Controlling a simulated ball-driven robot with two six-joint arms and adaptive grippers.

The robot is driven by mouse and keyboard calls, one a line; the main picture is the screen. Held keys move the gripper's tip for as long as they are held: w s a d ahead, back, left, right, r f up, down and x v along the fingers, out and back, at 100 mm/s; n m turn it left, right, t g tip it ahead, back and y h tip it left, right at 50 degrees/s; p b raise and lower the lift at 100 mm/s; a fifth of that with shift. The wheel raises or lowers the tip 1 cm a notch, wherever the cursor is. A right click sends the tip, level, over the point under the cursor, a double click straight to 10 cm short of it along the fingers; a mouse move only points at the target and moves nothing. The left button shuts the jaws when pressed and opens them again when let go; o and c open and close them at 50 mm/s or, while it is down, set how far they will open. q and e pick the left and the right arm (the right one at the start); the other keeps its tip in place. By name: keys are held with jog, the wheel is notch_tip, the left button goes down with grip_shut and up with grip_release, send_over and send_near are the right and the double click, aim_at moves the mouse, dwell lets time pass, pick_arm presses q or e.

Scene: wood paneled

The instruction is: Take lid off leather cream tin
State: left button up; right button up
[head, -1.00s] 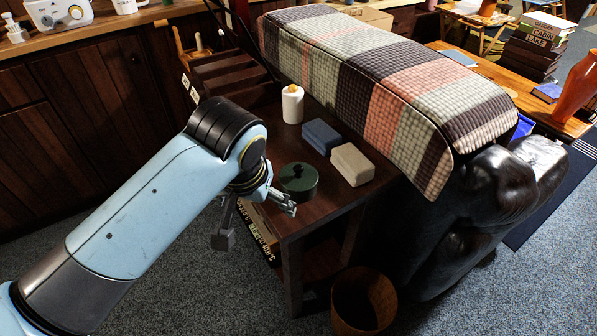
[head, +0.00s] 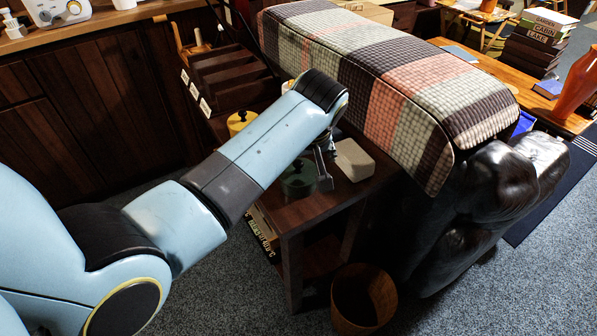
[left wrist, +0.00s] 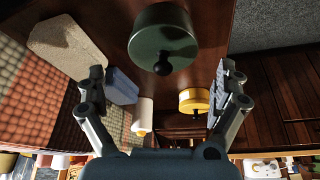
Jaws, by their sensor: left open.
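The leather cream tin appears to be the round dark green tin (head: 298,184) with a black knob on its lid, on the small dark table. My right gripper is not in view.
A tan block (head: 354,160) and a blue block (left wrist: 120,86) lie near the tin. A wooden bin (head: 363,300) stands on the floor.

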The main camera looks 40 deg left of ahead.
aim_at(299, 163)
pick_arm(q)
jog(key=x, duration=0.4)
jog(key=shift+w+a+f, duration=0.15)
jog(key=shift+w+a, duration=0.05)
jog(key=shift+a, duration=0.2)
jog(key=shift+c, duration=0.4)
jog(key=c, duration=0.9)
